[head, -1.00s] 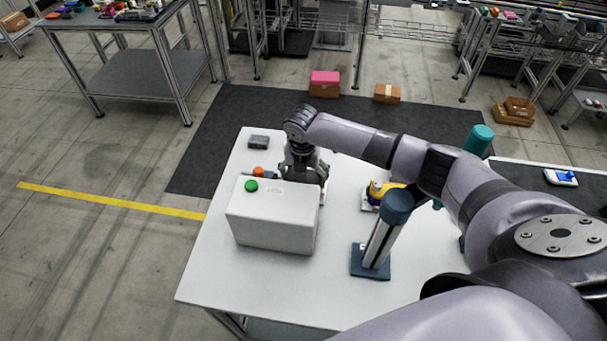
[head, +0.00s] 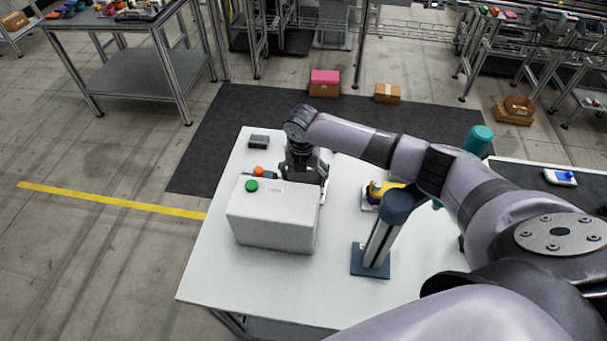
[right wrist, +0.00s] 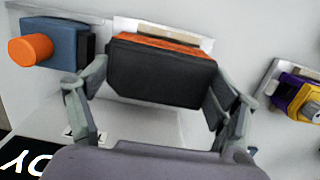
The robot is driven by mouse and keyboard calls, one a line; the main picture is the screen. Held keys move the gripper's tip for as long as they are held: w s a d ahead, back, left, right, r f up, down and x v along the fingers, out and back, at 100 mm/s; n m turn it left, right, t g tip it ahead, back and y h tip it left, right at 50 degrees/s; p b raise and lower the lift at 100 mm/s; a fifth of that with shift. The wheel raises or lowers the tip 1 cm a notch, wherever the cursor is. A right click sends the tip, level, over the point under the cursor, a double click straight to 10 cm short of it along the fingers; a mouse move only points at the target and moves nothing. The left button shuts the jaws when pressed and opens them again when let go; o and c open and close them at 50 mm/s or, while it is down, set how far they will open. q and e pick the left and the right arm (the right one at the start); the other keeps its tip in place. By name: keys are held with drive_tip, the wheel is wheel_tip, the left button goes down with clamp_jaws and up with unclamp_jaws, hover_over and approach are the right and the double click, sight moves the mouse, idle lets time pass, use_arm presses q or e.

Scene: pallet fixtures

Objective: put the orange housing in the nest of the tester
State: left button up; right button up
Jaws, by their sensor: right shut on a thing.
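The orange housing (right wrist: 160,72) is between the two fingers of my right gripper (right wrist: 158,82) in the right wrist view. Its near face is black, and orange shows along its far upper edge. A pale plate or frame (right wrist: 125,24) shows just behind it; I cannot tell whether the housing touches it. In the head view my right gripper (head: 305,172) points down behind a white box (head: 272,222) with a green button (head: 251,186). That box hides the housing and much of the fingers there. Which part is the tester's nest is not clear. My left gripper is out of view.
A blue block with an orange knob (right wrist: 32,48) is close to the left finger. A yellow and purple part (right wrist: 300,97) lies to the right. A post on a dark blue base (head: 371,262) stands on the white table (head: 290,284). The table's front is clear.

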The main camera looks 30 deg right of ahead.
drive_tip(key=shift+f, duration=0.65)
idle(0.8)
drive_tip(key=o, duration=1.2)
drive_tip(key=shift+b, duration=0.3)
drive_tip(key=shift+c, duration=0.2)
